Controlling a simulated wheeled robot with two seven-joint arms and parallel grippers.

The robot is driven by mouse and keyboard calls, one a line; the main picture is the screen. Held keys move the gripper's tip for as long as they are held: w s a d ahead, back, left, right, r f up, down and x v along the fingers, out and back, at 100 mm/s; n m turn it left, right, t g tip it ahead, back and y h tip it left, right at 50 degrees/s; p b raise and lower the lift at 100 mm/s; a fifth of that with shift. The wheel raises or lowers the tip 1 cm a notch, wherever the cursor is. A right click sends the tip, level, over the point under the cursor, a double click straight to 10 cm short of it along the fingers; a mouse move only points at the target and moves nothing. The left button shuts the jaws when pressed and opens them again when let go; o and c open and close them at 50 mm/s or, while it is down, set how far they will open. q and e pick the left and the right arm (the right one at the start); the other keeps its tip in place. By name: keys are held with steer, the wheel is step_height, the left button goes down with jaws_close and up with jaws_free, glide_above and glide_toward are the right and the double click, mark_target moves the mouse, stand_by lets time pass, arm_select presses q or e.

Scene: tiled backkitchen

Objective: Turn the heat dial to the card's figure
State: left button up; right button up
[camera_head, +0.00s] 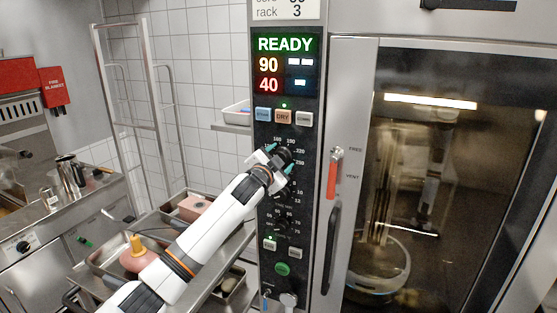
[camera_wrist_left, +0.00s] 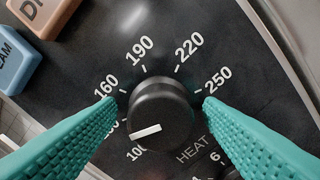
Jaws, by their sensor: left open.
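The black heat dial (camera_wrist_left: 160,112) fills the middle of the left wrist view, with figures from 100 to 250 around it. Its white mark points to the lower left, near 100 and a partly hidden figure above it. My left gripper (camera_head: 281,158) is at the dial on the oven's control panel (camera_head: 297,215). Its teal fingers (camera_wrist_left: 160,125) are open, one on each side of the dial; I cannot tell whether they touch it. The white card (camera_head: 286,10) is cut off at the top of the head view; "rack 3" is readable, the line above only partly. My right gripper is not in view.
The display (camera_head: 285,65) reads READY, 90 and 40. Buttons (camera_head: 283,116) sit above the dial and a smaller lower dial (camera_head: 282,220) below. A red-handled lever (camera_head: 334,173) and glass oven door (camera_head: 440,180) are to the right. A trolley with trays (camera_head: 105,257) stands left.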

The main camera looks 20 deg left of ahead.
arm_select(q)
steer(key=shift+s, duration=0.1)
steer(key=s+b, duration=0.3)
steer(key=s, duration=0.8)
steer(key=shift+s+b, duration=0.35)
steer(key=shift+s, duration=0.05)
steer(key=shift+f, duration=0.1)
